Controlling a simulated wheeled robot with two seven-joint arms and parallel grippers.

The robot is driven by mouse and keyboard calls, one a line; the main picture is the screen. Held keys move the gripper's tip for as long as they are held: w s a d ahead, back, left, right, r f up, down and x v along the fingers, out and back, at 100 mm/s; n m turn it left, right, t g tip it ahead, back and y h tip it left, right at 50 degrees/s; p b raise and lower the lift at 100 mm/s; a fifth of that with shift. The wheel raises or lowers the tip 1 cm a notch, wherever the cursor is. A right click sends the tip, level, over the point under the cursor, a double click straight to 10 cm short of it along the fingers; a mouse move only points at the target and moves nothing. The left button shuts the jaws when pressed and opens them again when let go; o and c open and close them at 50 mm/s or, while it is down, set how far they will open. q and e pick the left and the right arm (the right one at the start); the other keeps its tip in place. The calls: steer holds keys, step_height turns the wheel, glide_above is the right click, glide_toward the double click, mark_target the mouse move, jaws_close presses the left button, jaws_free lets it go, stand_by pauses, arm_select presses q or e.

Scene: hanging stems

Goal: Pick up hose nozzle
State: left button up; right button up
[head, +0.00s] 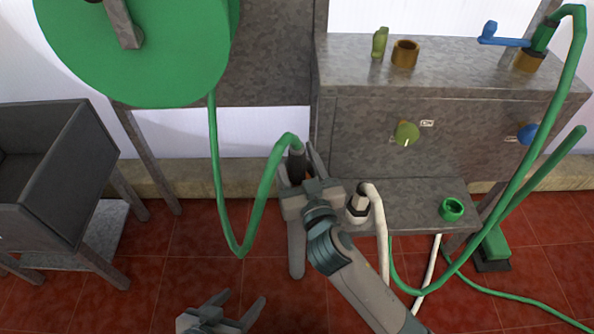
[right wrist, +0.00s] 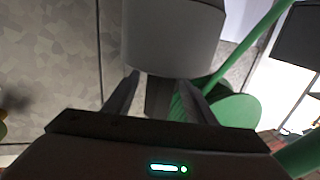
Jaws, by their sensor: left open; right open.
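The hose nozzle (head: 297,163), a dark end piece on a green hose (head: 267,190), stands between the fingers of my right gripper (head: 301,160) in the head view. The fingers are open around it; I cannot tell whether either touches it. In the right wrist view a dark grey piece (right wrist: 158,97) shows between the two fingers (right wrist: 158,88), below a wide grey cylinder (right wrist: 175,38). The nozzle's lower part is hidden by the gripper. My left gripper (head: 238,303) is open and empty, low over the red floor.
A green reel (head: 135,50) hangs at upper left. The grey cabinet (head: 450,120) has valves and a lower shelf (head: 415,200) with a green ring (head: 452,209). A white hose (head: 381,225) with a fitting is close right of my right gripper. A grey bin (head: 60,160) stands left.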

steer(key=shift+x, duration=1.4)
steer(key=c, duration=1.1)
